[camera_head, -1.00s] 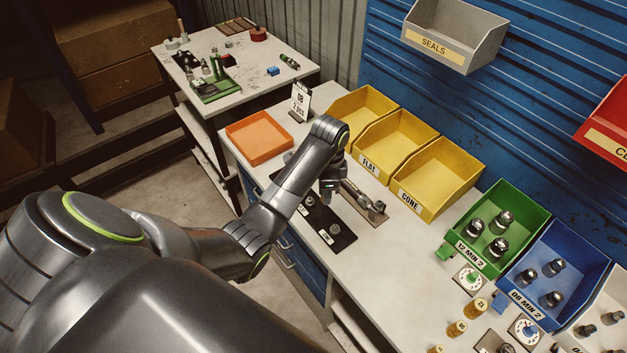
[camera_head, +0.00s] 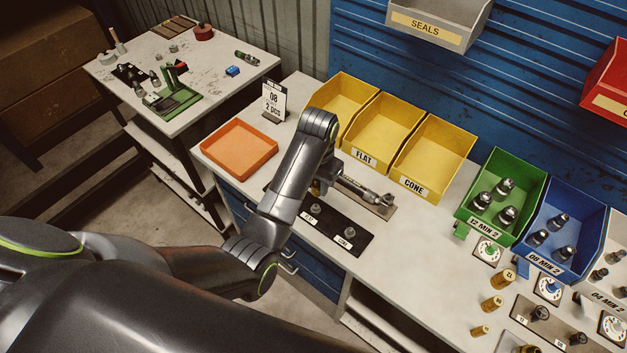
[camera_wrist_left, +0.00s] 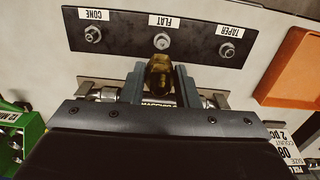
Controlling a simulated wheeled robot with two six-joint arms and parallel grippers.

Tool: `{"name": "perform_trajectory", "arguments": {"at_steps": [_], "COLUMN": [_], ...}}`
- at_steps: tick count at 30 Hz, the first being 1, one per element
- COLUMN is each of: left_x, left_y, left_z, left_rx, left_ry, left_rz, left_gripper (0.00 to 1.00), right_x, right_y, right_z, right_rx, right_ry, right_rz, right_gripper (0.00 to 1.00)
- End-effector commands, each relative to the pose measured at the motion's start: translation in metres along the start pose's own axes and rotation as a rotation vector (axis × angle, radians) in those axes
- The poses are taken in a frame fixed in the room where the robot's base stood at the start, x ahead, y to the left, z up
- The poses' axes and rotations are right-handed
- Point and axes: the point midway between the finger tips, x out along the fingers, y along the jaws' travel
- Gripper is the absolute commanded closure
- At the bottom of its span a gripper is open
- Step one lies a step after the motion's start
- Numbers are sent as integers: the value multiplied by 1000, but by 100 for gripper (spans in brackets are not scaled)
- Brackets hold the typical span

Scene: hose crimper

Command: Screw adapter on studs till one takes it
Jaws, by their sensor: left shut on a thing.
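My left gripper (camera_wrist_left: 160,85) is shut on a brass adapter (camera_wrist_left: 160,70), which sticks out between the fingers in the left wrist view. A black stud plate (camera_wrist_left: 117,36) lies just beyond it, with three studs labelled CONE (camera_wrist_left: 92,34), FLAT (camera_wrist_left: 162,41) and TAPER (camera_wrist_left: 227,50). The adapter's tip lines up with the FLAT stud in the picture, with a gap between them; its height above the plate cannot be told. In the head view, the left arm hides the TAPER end of the plate (camera_head: 333,228). My right gripper is not in view.
A metal fixture (camera_head: 368,190) lies close behind the gripper. Yellow bins (camera_head: 438,150) stand behind it, green (camera_head: 530,180) and blue (camera_head: 592,225) bins to the right. An orange tray (camera_head: 235,150) and a sign card (camera_head: 273,101) are at the left. The bench's front edge is near.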

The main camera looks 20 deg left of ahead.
Motion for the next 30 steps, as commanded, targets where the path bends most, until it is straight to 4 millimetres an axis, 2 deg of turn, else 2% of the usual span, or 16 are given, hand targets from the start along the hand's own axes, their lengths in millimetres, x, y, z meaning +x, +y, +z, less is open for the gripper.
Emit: {"name": "perform_trajectory", "arguments": {"at_steps": [8,21,30], "left_x": [10,49,58], "left_y": [-1,-1,-1], "left_z": [0,0,0], "left_rx": [1,1,1], "left_ry": [0,0,1], "left_rz": [-1,-1,-1], "left_gripper": [100,100,100], "right_x": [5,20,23], "right_y": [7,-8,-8], "right_z": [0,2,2], "right_rx": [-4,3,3], "right_ry": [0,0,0], "right_rz": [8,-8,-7], "right_gripper": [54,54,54]}}
